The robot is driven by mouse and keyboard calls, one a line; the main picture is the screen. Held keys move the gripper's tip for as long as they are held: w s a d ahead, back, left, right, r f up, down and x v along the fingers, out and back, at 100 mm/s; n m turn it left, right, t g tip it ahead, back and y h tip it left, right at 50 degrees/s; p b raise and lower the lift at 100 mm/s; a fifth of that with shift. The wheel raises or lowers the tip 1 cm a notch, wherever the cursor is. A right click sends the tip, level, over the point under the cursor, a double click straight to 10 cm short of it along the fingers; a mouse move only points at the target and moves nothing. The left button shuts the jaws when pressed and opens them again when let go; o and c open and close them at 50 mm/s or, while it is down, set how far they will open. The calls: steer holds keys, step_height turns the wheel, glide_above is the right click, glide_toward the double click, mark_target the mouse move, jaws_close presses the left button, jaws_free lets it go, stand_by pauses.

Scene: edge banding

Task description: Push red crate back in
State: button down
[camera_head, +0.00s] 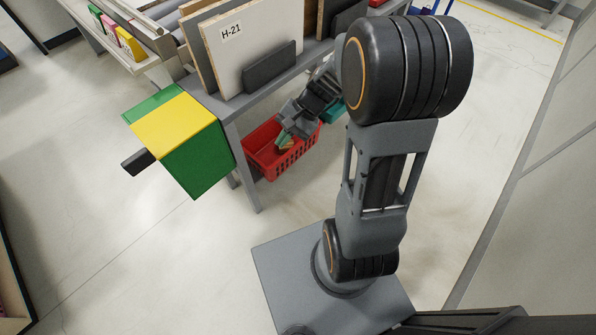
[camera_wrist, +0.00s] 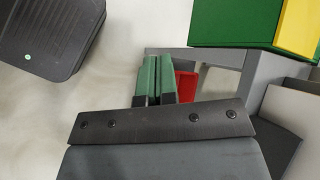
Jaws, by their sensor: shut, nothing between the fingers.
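The red crate (camera_head: 291,163) sits low at the grey table's edge in the head view, partly under the tabletop, with its near wall sticking out. My gripper (camera_head: 283,141) is over the crate's open top, its tips seeming to be at or inside the rim; whether they touch a wall I cannot tell. In the wrist view, the two green fingers (camera_wrist: 157,78) are close together with nothing seen between them. A small part of the red crate (camera_wrist: 187,86) shows just right of them; the rest is hidden.
The grey table (camera_head: 232,112) holds upright boards (camera_head: 240,55), one marked H-21. A green and yellow box (camera_head: 186,140) juts out at the table's left end. A teal container (camera_head: 332,111) is right of the crate. The floor in front is open.

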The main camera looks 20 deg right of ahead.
steer(key=w+d+f+m+t+y+b, duration=0.25)
steer(key=d+f+m+t+b, duration=0.2)
steer(key=f, duration=0.75)
steer(key=w+d+f+m+t+y+b, duration=0.1)
steer(key=w+d+f+m+t+b, duration=0.4)
steer(key=f, duration=0.6)
steer(key=w+d+f+m+t+y+b, duration=0.15)
steer(key=w+f+m+b, duration=0.35)
steer(key=f, duration=0.7)
steer(key=m+t+h+b, duration=0.3)
steer(key=m+t+h, duration=0.3)
steer(key=m, duration=0.3)
glide_toward(292, 160)
steer(key=b+x, duration=0.4)
steer(key=x, duration=0.3)
steer(key=shift+w+f, duration=0.15)
steer(key=shift+w, duration=0.15)
steer(key=shift+a+n, duration=0.1)
steer(key=shift+n, duration=0.15)
